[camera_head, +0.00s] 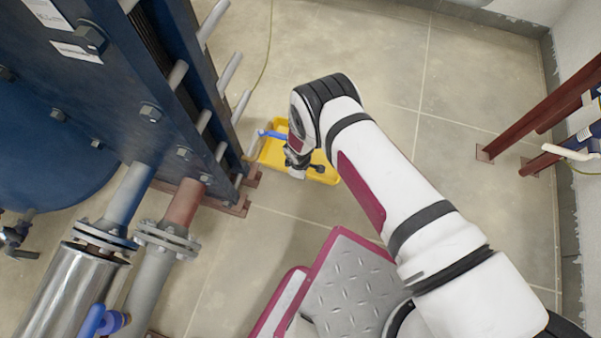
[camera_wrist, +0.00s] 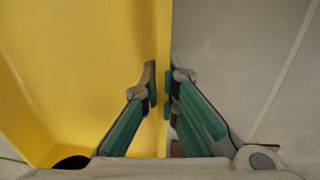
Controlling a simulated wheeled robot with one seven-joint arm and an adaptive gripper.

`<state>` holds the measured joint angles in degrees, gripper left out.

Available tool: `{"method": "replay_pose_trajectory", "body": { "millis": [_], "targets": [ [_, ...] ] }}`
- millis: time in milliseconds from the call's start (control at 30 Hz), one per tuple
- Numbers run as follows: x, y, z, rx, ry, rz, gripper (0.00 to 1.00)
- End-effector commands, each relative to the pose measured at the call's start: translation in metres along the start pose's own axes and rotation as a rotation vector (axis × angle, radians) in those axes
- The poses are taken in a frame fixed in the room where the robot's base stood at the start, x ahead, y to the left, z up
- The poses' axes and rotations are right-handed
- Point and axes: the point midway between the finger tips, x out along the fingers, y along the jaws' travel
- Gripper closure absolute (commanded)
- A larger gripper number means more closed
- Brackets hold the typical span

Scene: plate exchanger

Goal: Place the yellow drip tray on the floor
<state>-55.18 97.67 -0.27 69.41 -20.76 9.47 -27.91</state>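The yellow drip tray (camera_head: 272,153) is beside the foot of the blue plate exchanger in the head view, partly hidden by my arm and gripper. It fills the left half of the wrist view (camera_wrist: 75,75). My gripper (camera_head: 298,160) is at the tray. In the wrist view my gripper (camera_wrist: 161,88) has one finger on the tray's inner side and one on its outer side, closed on the wall between them. The grey tiled floor (camera_head: 400,85) shows beside the tray. I cannot tell whether the tray touches the floor.
The blue plate exchanger (camera_head: 110,80) with bolts and rods stands at the left. A blue handle (camera_head: 270,133) shows over the tray's left part. Pipes (camera_head: 165,260) stand at the lower left. Dark red supports (camera_head: 545,108) stand at the right. The tiles between are clear.

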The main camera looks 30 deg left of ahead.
Motion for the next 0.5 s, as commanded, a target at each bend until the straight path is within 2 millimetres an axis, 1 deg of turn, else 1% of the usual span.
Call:
{"method": "replay_pose_trajectory", "body": {
  "millis": [333,467,500],
  "targets": [
    [0.0084,-0.0003,-0.0005,0.000,0.001,0.001,1.00],
    [0.0081,-0.0002,-0.0004,0.000,0.001,0.001,1.00],
    [0.0083,-0.0008,0.0000,0.000,0.000,0.000,0.88]
  ]
}}
